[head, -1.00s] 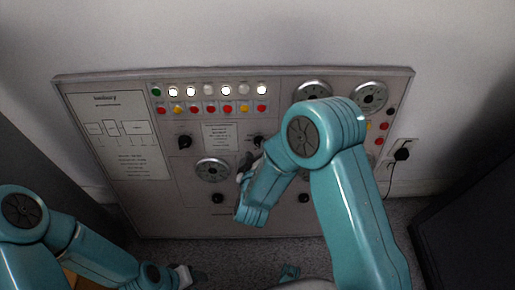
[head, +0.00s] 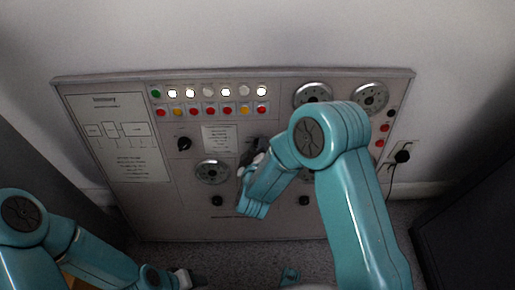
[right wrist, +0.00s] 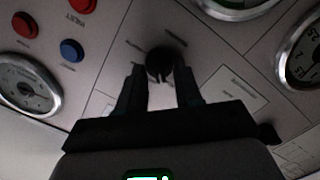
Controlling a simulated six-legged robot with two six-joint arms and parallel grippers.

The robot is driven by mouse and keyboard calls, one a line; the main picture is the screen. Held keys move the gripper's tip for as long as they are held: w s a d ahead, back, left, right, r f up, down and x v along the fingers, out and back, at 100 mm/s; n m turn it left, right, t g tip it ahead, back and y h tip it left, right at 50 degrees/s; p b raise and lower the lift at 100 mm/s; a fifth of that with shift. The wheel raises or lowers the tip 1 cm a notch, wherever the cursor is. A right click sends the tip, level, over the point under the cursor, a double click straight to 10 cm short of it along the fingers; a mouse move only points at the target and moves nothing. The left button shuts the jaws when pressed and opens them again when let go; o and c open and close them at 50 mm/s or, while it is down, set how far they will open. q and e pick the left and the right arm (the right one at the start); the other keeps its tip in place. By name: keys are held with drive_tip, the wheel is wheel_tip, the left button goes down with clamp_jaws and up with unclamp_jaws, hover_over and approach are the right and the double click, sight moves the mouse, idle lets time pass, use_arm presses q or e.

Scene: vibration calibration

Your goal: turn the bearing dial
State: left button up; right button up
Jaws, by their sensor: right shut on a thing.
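The black dial knob (right wrist: 160,62) is on the grey panel, between the fingertips of my right gripper (right wrist: 160,74) in the right wrist view. The gripper is shut on it. In the head view my right gripper (head: 257,150) reaches the panel's middle and hides this knob. A second black knob (head: 184,143) is to its left, apart from it. The labels by the knobs are too small to read. My left gripper (head: 186,279) is low at the left, away from the panel, and its jaws are unclear.
The grey panel (head: 130,205) leans by the wall. It has rows of lamps and buttons, a round gauge (head: 211,172) below the knobs and two gauges at the upper right. A black plug (head: 402,156) with a cable is right of the panel. A dark box (head: 465,235) stands at the right.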

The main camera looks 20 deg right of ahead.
drive_tip(key=m+b, duration=0.1)
drive_tip(key=m, duration=0.1)
drive_tip(key=m+y+b, duration=0.1)
drive_tip(key=m+b, duration=0.1)
drive_tip(key=m, duration=0.1)
drive_tip(key=m+b, duration=0.2)
drive_tip(key=shift+s+d+m, duration=0.1)
drive_tip(key=shift+d+m, duration=0.15)
drive_tip(key=shift+m, duration=0.05)
idle(0.4)
drive_tip(key=shift+r, duration=0.1)
drive_tip(key=o, duration=1)
